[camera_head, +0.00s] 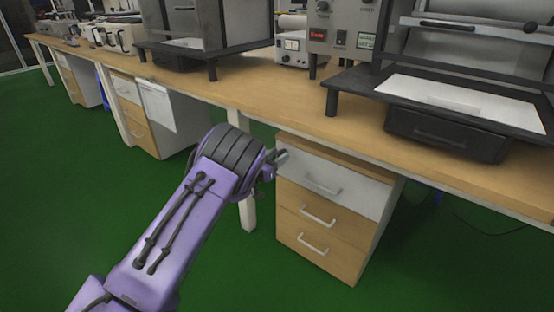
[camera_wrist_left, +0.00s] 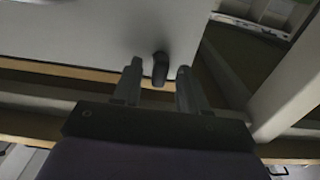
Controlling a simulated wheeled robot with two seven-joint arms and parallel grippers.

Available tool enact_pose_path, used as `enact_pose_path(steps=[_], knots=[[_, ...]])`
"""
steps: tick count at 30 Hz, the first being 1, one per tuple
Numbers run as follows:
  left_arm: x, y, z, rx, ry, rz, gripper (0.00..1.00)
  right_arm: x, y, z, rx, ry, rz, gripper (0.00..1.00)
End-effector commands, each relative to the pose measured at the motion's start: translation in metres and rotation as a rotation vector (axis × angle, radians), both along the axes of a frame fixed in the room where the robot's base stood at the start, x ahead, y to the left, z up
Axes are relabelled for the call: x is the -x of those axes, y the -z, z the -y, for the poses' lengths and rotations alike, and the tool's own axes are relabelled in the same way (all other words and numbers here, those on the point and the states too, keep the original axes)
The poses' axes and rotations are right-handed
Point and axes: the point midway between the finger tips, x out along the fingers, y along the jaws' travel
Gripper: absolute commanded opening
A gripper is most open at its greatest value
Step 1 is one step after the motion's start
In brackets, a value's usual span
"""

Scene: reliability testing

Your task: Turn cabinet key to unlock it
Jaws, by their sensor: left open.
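The cabinet (camera_head: 335,197) stands under the workbench, with a pale top drawer and two wooden drawers below, all with handles. In the left wrist view, its pale drawer front (camera_wrist_left: 100,28) fills the upper left. A dark key (camera_wrist_left: 160,68) sticks out from that front. My left gripper (camera_wrist_left: 159,72) is open, with one finger on each side of the key. I cannot tell whether the fingers touch it. In the head view my left gripper (camera_head: 282,158) is at the upper left corner of the top drawer, partly hidden by my wrist, and the key is hidden there.
The wooden workbench (camera_head: 262,98) runs above the cabinet and carries lab devices, including a large machine on a dark platform (camera_head: 345,80) at the right. A bench leg (camera_head: 248,213) stands just left of the cabinet. The green floor (camera_head: 215,270) in front is clear.

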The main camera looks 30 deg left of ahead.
Motion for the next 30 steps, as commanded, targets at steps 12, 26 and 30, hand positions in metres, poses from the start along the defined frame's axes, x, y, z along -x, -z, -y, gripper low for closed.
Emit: enact_pose_path(steps=[12, 26, 30], knots=[[-0.0012, 0.0003, 0.0002, 0.001, 0.0, -0.001, 0.0, 0.0002, 0.0002, 0.0, 0.0, 0.0, 0.0, 0.43], [-0.0016, -0.0004, 0.0006, -0.052, 0.0, 0.005, 0.0, 0.0001, 0.0003, 0.0, 0.0, 0.0, 0.0, 0.43], [-0.0015, -0.0001, 0.0006, -0.131, 0.0, 0.01, 0.0, 0.0001, 0.0004, 0.0, 0.0, 0.0, 0.0, 0.43]])
